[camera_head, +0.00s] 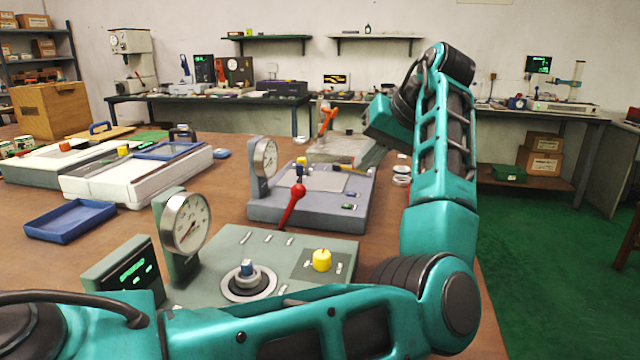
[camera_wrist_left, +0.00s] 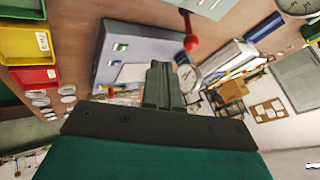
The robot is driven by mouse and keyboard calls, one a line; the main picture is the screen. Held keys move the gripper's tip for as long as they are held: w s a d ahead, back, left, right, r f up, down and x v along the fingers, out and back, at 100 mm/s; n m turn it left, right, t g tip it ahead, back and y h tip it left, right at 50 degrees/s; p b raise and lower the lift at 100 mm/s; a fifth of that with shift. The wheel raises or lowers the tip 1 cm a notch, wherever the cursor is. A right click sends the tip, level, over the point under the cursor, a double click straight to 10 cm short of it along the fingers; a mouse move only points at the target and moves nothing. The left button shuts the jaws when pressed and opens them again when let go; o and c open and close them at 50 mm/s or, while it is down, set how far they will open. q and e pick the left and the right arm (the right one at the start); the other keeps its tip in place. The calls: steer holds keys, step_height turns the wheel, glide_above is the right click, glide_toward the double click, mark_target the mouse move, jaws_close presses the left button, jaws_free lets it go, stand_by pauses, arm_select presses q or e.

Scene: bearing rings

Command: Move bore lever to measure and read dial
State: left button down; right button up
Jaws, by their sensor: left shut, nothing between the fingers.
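The near grey-green gauge station (camera_head: 215,240) has a round dial (camera_head: 187,224), a red-knobbed lever (camera_head: 293,203) tilted up at its back, and a ring seat with a bearing ring (camera_head: 248,280) around a blue-topped post. The dial's reading is too small to tell. The red lever knob also shows in the left wrist view (camera_wrist_left: 191,42), apart from my fingers. My left gripper (camera_head: 382,122) is up at the right of the table, beyond the lever and touching nothing; its fingertips are hidden there. In the left wrist view its fingers (camera_wrist_left: 160,66) are shut and empty.
A second gauge station (camera_head: 312,205) with its own dial (camera_head: 264,158) stands behind the near one. A third with an orange lever (camera_head: 328,118) is farther back. A blue tray (camera_head: 70,220) and white cases (camera_head: 138,172) lie left. My left arm crosses the front and right.

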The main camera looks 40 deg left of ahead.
arm_select(q)
steer(key=s+a+f+b, duration=0.2)
steer(key=a+f+b, duration=0.2)
steer(key=a+f, duration=0.3)
steer(key=shift+s+a+f, duration=0.2)
steer(key=shift+a, duration=1)
